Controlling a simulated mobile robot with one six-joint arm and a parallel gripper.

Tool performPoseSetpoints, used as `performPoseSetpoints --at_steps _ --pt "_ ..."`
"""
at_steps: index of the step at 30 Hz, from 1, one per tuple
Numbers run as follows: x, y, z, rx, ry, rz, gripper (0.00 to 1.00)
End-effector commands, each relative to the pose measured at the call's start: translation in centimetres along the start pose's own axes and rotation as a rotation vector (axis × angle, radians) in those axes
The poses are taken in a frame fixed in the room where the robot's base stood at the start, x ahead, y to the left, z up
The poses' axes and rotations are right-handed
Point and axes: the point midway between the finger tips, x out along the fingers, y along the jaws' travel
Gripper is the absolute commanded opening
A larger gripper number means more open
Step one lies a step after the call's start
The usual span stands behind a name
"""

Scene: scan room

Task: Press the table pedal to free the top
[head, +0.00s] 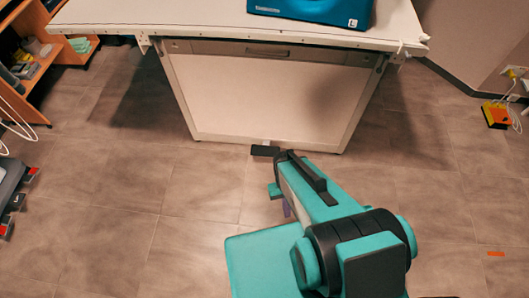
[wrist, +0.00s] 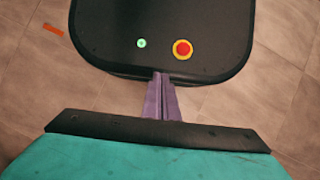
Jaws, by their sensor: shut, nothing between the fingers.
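The table pedal (head: 265,150) is a small black plate low at the middle of the table's front panel, close to the floor. A short pale stem joins it to the table (head: 262,97). The table has a white top (head: 190,18) and a pale front panel. My gripper (head: 287,208) shows in the head view as a bit of purple finger below my teal arm, nearer to me than the pedal and slightly right of it. It is apart from the pedal. In the wrist view the purple fingers (wrist: 161,80) are together and empty. The pedal is not seen in the wrist view.
A teal case (head: 315,10) stands on the tabletop. Wooden shelves (head: 40,68) are at the left, and a grey device (head: 10,180) is at the left edge. A yellow-orange box (head: 495,115) with cables lies at the right. The tiled floor before the pedal is clear.

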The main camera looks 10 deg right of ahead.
Motion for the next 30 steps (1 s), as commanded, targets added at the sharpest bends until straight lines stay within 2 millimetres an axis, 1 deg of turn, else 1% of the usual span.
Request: performPoseSetpoints --at_steps 5,8,11,14,18,19,21,30 --pt "0.0 0.0 0.0 0.000 0.000 0.000 0.00" --pt "0.1 0.0 -0.4 0.002 0.004 0.000 0.00" --pt "0.4 0.0 -1.3 0.006 0.012 0.001 0.00" --pt "0.8 0.0 -2.8 0.013 0.027 0.001 0.00" --pt "1.4 0.0 -5.8 0.029 0.059 0.003 0.00" --pt "1.6 -0.5 -6.6 0.036 0.067 0.001 0.00" --pt "1.8 -0.7 -8.4 0.047 0.087 0.001 0.00" --pt "2.1 -0.6 -15.8 0.092 0.172 0.001 0.00"
